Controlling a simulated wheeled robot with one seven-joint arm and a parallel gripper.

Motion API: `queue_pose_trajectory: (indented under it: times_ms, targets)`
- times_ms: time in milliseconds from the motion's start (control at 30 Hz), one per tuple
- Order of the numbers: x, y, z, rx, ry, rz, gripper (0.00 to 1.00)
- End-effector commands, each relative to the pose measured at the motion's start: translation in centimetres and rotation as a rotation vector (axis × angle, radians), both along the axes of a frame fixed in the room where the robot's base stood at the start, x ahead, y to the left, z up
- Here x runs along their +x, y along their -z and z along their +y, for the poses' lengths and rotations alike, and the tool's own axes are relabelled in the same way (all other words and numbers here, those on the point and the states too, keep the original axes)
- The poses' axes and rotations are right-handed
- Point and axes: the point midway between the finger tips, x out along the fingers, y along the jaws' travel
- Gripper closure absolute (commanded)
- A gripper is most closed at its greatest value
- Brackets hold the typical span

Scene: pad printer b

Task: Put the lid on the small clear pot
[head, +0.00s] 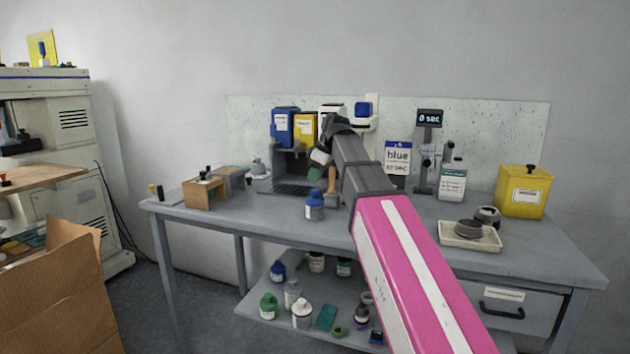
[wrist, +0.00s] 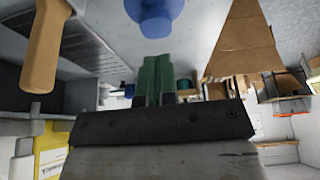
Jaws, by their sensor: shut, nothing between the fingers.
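My gripper (head: 315,174) is above the bench, in front of the grey machine, with its green fingertips pointing down. In the wrist view its green fingers (wrist: 160,75) are together with nothing between them. A bottle with a blue cap (head: 315,205) stands on the bench just below the gripper, and its blue top shows in the wrist view (wrist: 155,14). I cannot make out a small clear pot or its lid for certain. A shallow tray (head: 450,243) at the right holds a grey round dish (head: 467,228) and a dark-topped round container (head: 488,215).
A wooden handle (wrist: 42,45) is beside my gripper. Blue and yellow containers (head: 283,127) stand behind. A small wooden box (head: 203,194) is at the left of the bench (head: 260,222), a yellow box (head: 524,193) at the right. Several bottles fill the lower shelf (head: 262,293).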

Motion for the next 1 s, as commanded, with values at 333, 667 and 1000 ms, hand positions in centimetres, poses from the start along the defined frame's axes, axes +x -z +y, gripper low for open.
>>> queue_pose_trajectory:
  times_ms: [333, 667, 1000]
  targets:
    - [0.0, -1.9, 0.0, 0.0, 0.0, 0.0, 1.0]
    - [0.0, -3.6, 0.0, 0.001, 0.001, 0.0, 1.0]
    - [0.0, -4.4, 0.0, 0.0, 0.001, 0.001, 1.0]
